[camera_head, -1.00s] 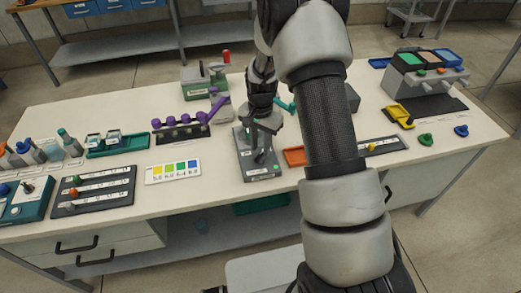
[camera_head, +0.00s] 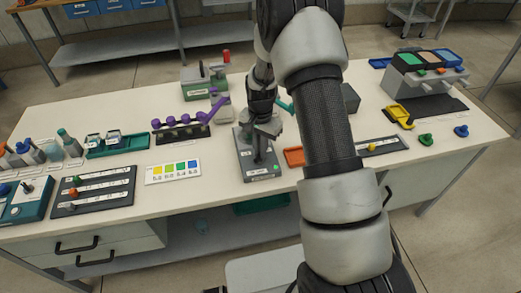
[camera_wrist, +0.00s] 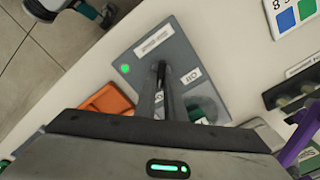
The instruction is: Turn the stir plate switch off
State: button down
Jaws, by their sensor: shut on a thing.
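The stir plate (camera_head: 247,171) is a grey box near the front middle of the bench. In the wrist view its grey top (camera_wrist: 181,50) shows a lit green lamp (camera_wrist: 124,68), a white label and a smaller label (camera_wrist: 191,76) beside the fingers. My gripper (camera_head: 257,160) points down onto the plate's top. In the wrist view the fingertips (camera_wrist: 160,68) are close together at the middle of the top, shut on the switch lever. The fingers hide nearly all of the lever, so I cannot tell its exact tilt.
An orange tray (camera_head: 294,156) lies close right of the plate. A colour chart card (camera_head: 173,172) and a purple rack (camera_head: 181,133) are to the left. A black panel with a yellow knob (camera_head: 384,146) is at the right. Bare bench lies between the plate and card.

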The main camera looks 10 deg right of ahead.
jog(key=n+b, duration=0.1)
jog(key=n, duration=0.3)
jog(key=shift+w+a+n+b, duration=0.1)
jog(key=shift+a+n+b, duration=0.05)
jog(key=shift+n+b, duration=0.2)
jog(key=n, duration=0.3)
jog(key=n+b, duration=0.1)
jog(key=n, duration=0.1)
jog(key=shift+a, duration=0.25)
jog(key=n, duration=0.4)
jog(key=shift+a, duration=0.1)
jog(key=shift+a+n, duration=0.15)
jog(key=shift+n, duration=1.8)
jog(key=c, duration=1.8)
grip_release()
jog(key=shift+c, duration=0.2)
